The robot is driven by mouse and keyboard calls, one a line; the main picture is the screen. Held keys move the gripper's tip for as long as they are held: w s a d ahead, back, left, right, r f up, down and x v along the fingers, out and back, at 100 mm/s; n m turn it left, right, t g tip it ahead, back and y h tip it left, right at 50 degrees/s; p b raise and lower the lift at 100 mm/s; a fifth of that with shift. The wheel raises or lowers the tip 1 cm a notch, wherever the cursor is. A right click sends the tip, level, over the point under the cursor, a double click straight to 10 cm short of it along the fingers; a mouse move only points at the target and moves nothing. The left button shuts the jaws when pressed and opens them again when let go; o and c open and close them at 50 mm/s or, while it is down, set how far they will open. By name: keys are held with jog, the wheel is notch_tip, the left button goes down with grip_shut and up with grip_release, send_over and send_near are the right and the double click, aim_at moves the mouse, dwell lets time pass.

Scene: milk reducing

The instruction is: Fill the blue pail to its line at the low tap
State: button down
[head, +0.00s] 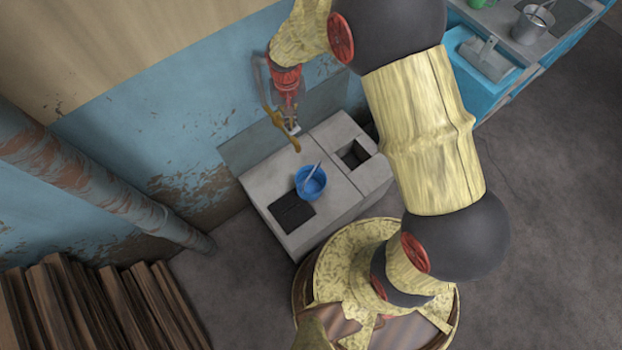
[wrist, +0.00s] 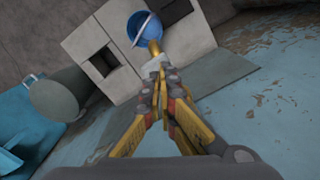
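The blue pail (head: 313,188) stands upright on the pale grey block (head: 345,205), its pale handle leaning across the rim. It also shows at the top of the wrist view (wrist: 151,33). Its line cannot be made out, nor can any water be told from its blue inside. The brass-coloured low tap (head: 280,124) reaches out above the block, its end close above and left of the pail. My gripper (head: 294,129) is beside the tap. In the wrist view, its fingertips (wrist: 157,70) come together just short of a brass part, and whether they touch it is unclear.
The block has a dark grate (head: 292,212) in front of the pail and a square recess (head: 354,155) to the right. Stacked boards (head: 95,305) and a rusty pipe (head: 90,185) are at the left. A blue bench (head: 478,85) holds a metal pot (head: 532,25) at the upper right.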

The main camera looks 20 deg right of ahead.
jog(key=shift+f+b, duration=0.8)
jog(key=shift+f, duration=0.85)
dwell(6.3)
